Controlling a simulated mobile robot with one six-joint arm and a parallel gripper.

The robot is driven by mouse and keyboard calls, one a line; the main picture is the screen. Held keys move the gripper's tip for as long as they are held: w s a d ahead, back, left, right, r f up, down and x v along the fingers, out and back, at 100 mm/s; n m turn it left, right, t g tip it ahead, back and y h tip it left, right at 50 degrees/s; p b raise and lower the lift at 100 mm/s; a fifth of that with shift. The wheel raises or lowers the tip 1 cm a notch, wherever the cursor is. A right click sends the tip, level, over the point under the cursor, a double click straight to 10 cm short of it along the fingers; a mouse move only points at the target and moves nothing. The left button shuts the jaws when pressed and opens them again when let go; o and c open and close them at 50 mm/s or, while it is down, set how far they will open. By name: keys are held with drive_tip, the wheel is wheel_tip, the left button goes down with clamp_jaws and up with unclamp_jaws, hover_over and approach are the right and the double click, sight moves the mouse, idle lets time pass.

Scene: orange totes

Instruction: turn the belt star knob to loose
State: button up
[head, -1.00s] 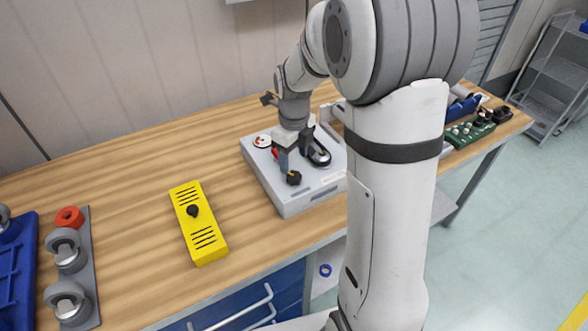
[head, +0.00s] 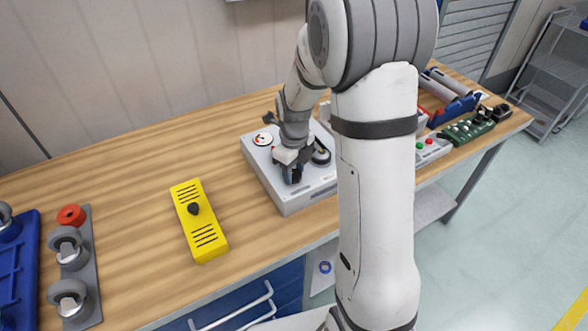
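A light grey box (head: 313,196) on the wooden bench carries a belt drive. A black belt loop (head: 321,156) shows partly behind my gripper. My gripper (head: 292,178) points down over the front left part of the box top, at the place of the small black star knob. The knob is now mostly or wholly hidden by the fingers. I cannot tell whether the fingers are open around it or shut on it.
A round white dial (head: 262,139) sits on the box's back left corner. A yellow box (head: 200,222) with a black knob stands to the left. Roller brackets (head: 71,247) and a blue tray (head: 18,275) lie farther left. A green board (head: 468,131) is at the right.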

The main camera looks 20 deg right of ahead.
drive_tip(key=c, duration=0.5)
drive_tip(key=shift+o, duration=0.2)
